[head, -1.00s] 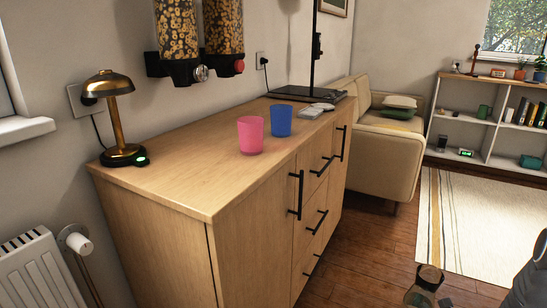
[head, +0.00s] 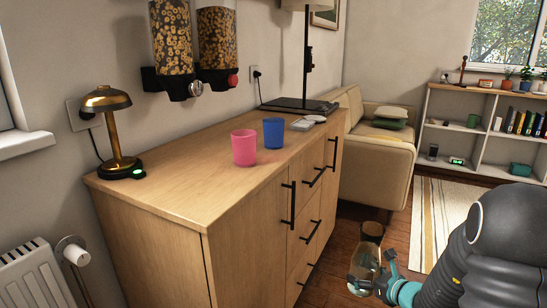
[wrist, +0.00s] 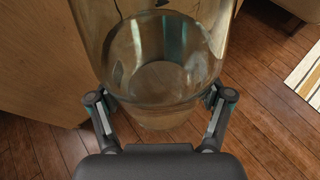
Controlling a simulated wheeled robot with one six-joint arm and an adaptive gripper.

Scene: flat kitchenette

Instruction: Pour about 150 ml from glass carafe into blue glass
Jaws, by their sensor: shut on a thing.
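My gripper (head: 372,274) is shut on the glass carafe (head: 364,262), a clear vessel with a dark-topped neck, in the lower right of the head view. The carafe is roughly upright, off the sideboard's right side and in front of the sofa. In the wrist view the fingers (wrist: 162,96) clasp both sides of the clear carafe (wrist: 160,62). I cannot tell how much liquid it holds. The blue glass (head: 273,133) stands upright on the sideboard, just behind and right of a pink glass (head: 244,148).
The wooden sideboard (head: 190,193) has dark handles on its front. A brass lamp (head: 110,130) stands at its left end. Cereal dispensers (head: 215,45) hang above. A black stand (head: 300,105) and small flat items are at the far end. The near sideboard top is clear.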

